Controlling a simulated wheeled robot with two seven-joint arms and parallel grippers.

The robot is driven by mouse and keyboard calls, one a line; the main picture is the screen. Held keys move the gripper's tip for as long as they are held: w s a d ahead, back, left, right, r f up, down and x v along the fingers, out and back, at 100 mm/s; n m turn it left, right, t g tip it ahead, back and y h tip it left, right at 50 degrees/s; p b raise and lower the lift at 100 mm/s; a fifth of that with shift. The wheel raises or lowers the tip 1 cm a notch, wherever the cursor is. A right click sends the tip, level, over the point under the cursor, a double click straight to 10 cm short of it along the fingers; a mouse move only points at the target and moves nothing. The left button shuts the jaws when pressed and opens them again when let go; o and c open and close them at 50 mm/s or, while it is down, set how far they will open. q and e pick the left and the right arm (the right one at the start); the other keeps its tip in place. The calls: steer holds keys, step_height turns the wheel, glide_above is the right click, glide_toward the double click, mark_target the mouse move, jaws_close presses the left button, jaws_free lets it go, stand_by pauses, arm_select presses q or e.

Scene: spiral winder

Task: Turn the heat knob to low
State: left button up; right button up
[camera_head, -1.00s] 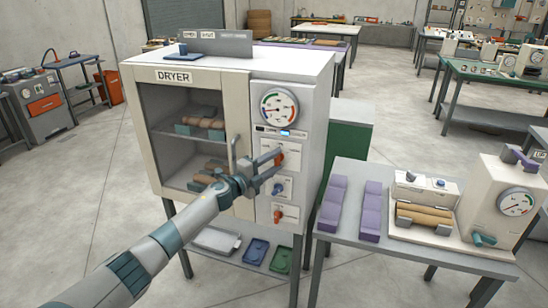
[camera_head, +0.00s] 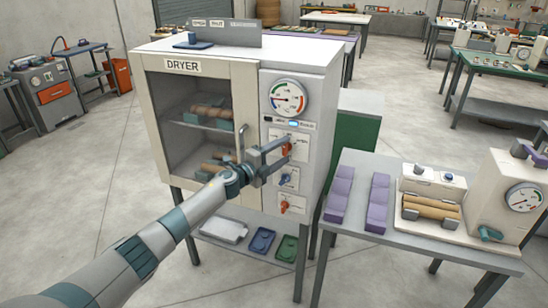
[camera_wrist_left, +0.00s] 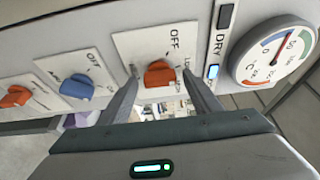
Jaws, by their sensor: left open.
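The white dryer (camera_head: 318,100) has a control panel with a dial gauge and a column of knobs. The top orange knob (camera_head: 287,149) has a white plate marked OFF in the left wrist view; its other lettering is partly hidden. My open left gripper (camera_head: 275,153) is at this top knob. In the left wrist view, its fingers stand on either side of the orange knob (camera_wrist_left: 160,74), with the knob between their tips. I cannot tell whether they touch it. The knob's exact setting is unclear. My right gripper is not in view.
Below are a blue knob (camera_head: 286,180) and a lower orange knob (camera_head: 287,207). The dryer's vertical door handle (camera_head: 241,144) is close to my left wrist. A grey table (camera_head: 345,222) with purple blocks and a small machine stands to the right.

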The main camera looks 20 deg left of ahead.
arm_select(q)
steer(key=shift+a, duration=0.1)
steer(key=shift+s+a, duration=0.2)
steer(key=shift+s, duration=0.3)
steer(key=b+v, duration=0.4)
steer(key=v, duration=1.2)
steer(key=shift+s, duration=0.1)
